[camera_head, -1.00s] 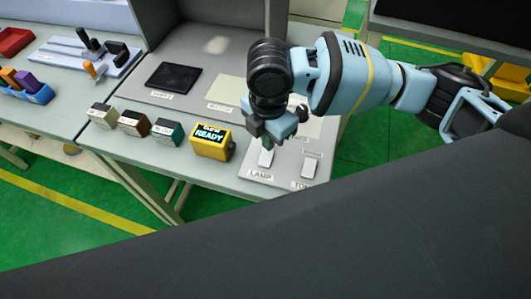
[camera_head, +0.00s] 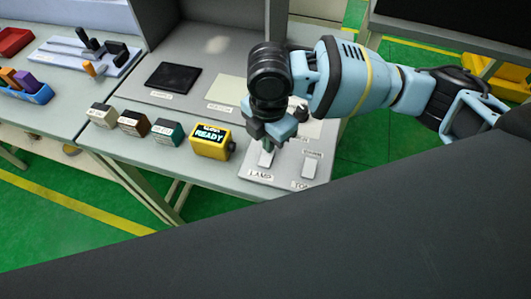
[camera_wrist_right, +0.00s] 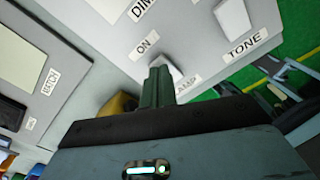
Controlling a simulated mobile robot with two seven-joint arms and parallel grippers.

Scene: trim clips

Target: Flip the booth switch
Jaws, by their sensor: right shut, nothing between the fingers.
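A switch panel (camera_head: 284,172) lies at the front right of the bench. Its white rocker switch labelled LAMP (camera_head: 266,159) is partly hidden under my right gripper (camera_head: 270,146); the lamp switch also shows in the right wrist view (camera_wrist_right: 175,73). A second white switch labelled TONE (camera_head: 309,168) stands to its right, and it shows large in the right wrist view (camera_wrist_right: 234,20). My right gripper is shut and empty, its fingertips (camera_wrist_right: 158,82) right at the lamp switch; I cannot tell whether they touch it. My left gripper is not in view.
A yellow box reading READY (camera_head: 210,141) stands left of the panel, beside teal (camera_head: 168,132), brown (camera_head: 134,123) and cream (camera_head: 102,115) blocks. A dark square pad (camera_head: 174,77) lies behind them. Green floor lies beyond the bench's right edge.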

